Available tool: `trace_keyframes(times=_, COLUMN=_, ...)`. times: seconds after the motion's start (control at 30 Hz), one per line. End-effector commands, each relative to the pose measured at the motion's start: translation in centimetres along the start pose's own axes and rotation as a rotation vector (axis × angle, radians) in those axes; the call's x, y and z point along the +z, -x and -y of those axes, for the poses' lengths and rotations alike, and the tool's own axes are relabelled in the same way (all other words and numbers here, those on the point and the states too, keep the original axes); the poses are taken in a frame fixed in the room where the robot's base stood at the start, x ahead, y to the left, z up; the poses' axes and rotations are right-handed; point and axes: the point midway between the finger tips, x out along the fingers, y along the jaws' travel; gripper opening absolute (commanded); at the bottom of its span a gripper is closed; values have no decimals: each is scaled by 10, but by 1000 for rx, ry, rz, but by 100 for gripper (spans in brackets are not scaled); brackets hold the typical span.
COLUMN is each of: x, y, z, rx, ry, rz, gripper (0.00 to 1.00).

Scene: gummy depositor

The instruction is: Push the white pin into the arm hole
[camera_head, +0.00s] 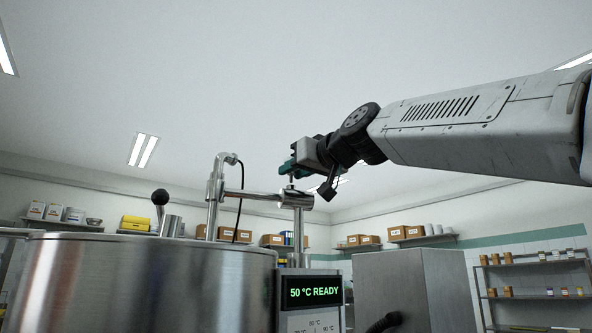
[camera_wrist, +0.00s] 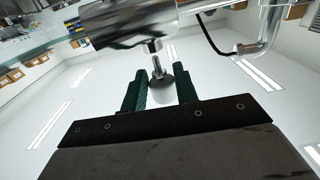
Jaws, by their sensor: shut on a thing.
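The metal arm (camera_head: 262,197) runs level from an upright pipe above the kettle to a thicker end in the head view. It also crosses the top of the wrist view (camera_wrist: 135,22). My gripper (camera_head: 287,168) is just above that end, its green fingers pointing left. In the wrist view my gripper (camera_wrist: 160,84) has the pin (camera_wrist: 160,94) between its two fingers, pale with a grey collar. A thin metal stem (camera_wrist: 154,62) runs from the collar to the arm. The arm hole is hidden, so I cannot tell how deep the pin sits.
The steel kettle (camera_head: 140,275) fills the lower left, with a black-knobbed lever (camera_head: 160,203) on top. A display (camera_head: 314,292) reads 50 °C READY. A grey cabinet (camera_head: 408,288) stands right of it.

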Motion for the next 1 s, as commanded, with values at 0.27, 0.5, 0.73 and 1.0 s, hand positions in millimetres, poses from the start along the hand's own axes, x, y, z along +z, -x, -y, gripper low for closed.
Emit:
trace_keyframes(times=0.27, x=9, y=0, z=0, rx=-1, ry=0, rz=0, gripper=0)
trace_keyframes(times=0.5, x=17, y=0, z=0, rx=-1, ry=1, rz=0, gripper=0)
trace_keyframes(times=0.73, x=21, y=0, z=0, rx=-1, ry=0, rz=-1, gripper=0)
trace_keyframes(times=1.0, x=21, y=0, z=0, rx=-1, ry=0, rz=0, gripper=55)
